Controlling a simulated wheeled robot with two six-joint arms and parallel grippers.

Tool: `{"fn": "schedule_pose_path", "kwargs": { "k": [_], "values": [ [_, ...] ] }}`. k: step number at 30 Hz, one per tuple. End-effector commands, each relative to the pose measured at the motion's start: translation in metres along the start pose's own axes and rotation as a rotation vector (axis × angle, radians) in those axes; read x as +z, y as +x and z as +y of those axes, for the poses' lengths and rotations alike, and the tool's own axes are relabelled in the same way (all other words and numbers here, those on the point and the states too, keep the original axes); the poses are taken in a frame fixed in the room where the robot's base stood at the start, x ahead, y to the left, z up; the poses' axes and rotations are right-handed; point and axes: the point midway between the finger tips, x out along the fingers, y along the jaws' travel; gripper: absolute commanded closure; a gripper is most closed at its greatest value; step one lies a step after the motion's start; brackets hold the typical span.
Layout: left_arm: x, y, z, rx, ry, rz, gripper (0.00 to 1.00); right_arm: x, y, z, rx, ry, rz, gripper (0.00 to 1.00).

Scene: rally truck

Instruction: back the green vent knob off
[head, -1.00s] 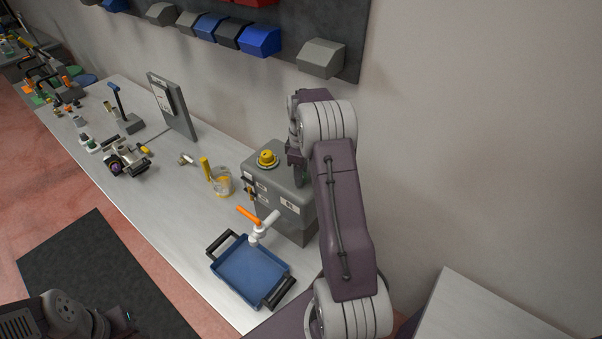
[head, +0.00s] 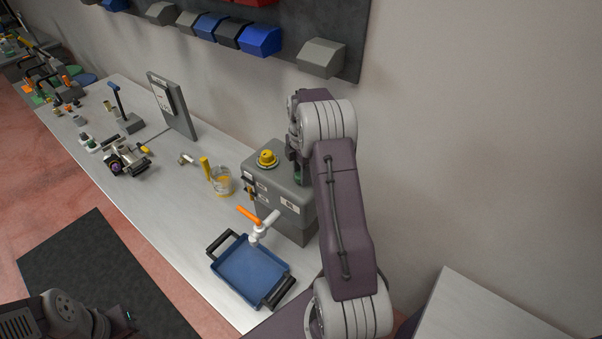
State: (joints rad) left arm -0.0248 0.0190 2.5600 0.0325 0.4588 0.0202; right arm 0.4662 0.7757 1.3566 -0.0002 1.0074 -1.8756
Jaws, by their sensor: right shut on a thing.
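The grey metal tank (head: 291,222) stands on the bench with a yellow cap (head: 267,159) on top. The green vent knob (head: 299,182) shows only as a small dark green patch on the tank's top, right of the yellow cap. My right gripper (head: 297,173) points down over it and is shut on the knob; the fingers and arm hide most of it. My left gripper (head: 129,318) is at the bottom left, away from the bench, and its fingers are too small to read.
A blue tray (head: 250,271) with black handles sits in front of the tank, with a white tap with an orange lever (head: 249,214) above it. A clear cup (head: 222,183) stands left of the tank. The wall is close behind.

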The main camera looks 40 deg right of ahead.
Motion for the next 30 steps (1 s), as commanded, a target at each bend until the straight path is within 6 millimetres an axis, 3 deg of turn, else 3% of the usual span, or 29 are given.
{"fn": "schedule_pose_path", "kwargs": {
  "k": [20,21,23,30],
  "values": [
    [0.0000,0.0007,0.0000,0.000,0.000,0.000,0.60,-0.0020,0.0047,-0.0040,-0.016,-0.060,0.007,1.00],
    [0.0000,0.0007,0.0000,0.000,0.000,0.000,0.60,-0.0020,0.0047,-0.0040,-0.016,-0.060,0.007,0.61],
    [0.0001,0.0007,0.0000,0.000,0.000,0.000,0.60,-0.0019,0.0046,-0.0040,-0.016,-0.060,0.007,0.44],
    [0.0000,0.0003,0.0000,0.000,0.000,0.000,0.60,-0.0009,0.0021,-0.0018,-0.007,-0.059,0.003,0.41]
  ]
}}
